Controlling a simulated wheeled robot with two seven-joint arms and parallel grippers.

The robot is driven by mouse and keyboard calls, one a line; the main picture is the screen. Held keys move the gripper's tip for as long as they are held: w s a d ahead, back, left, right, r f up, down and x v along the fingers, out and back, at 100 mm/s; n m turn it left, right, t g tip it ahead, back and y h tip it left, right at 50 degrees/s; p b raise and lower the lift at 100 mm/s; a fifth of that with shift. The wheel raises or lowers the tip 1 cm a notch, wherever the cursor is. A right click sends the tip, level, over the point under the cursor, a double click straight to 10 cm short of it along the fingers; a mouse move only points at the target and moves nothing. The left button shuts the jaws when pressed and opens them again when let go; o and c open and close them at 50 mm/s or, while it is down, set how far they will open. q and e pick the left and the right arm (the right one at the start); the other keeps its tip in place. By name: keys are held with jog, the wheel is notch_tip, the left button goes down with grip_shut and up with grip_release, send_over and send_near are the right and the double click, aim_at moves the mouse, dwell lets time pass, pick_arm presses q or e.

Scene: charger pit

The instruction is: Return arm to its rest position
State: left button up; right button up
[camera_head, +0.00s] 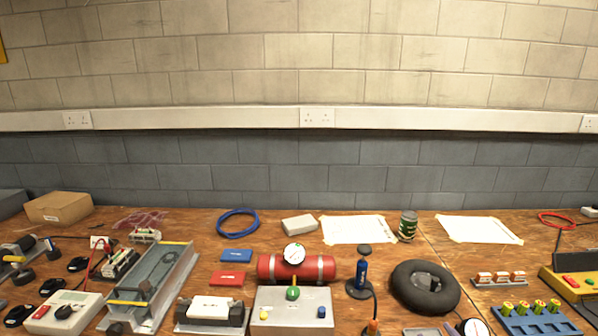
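Neither of my grippers shows in the head view, and I see no part of either arm. Whether they are open, shut or holding anything is hidden. The view looks over a wooden workbench (215,318) to a block wall behind it. The wall is light above and dark grey below.
The bench is crowded: a red cylinder with a gauge (330,268), a grey box with knobs (290,315), a black tyre (410,287), a metal channel fixture (150,290), a blue battery rack (535,318), a cardboard box (60,207). Taped white sheets (355,229) lie at the back.

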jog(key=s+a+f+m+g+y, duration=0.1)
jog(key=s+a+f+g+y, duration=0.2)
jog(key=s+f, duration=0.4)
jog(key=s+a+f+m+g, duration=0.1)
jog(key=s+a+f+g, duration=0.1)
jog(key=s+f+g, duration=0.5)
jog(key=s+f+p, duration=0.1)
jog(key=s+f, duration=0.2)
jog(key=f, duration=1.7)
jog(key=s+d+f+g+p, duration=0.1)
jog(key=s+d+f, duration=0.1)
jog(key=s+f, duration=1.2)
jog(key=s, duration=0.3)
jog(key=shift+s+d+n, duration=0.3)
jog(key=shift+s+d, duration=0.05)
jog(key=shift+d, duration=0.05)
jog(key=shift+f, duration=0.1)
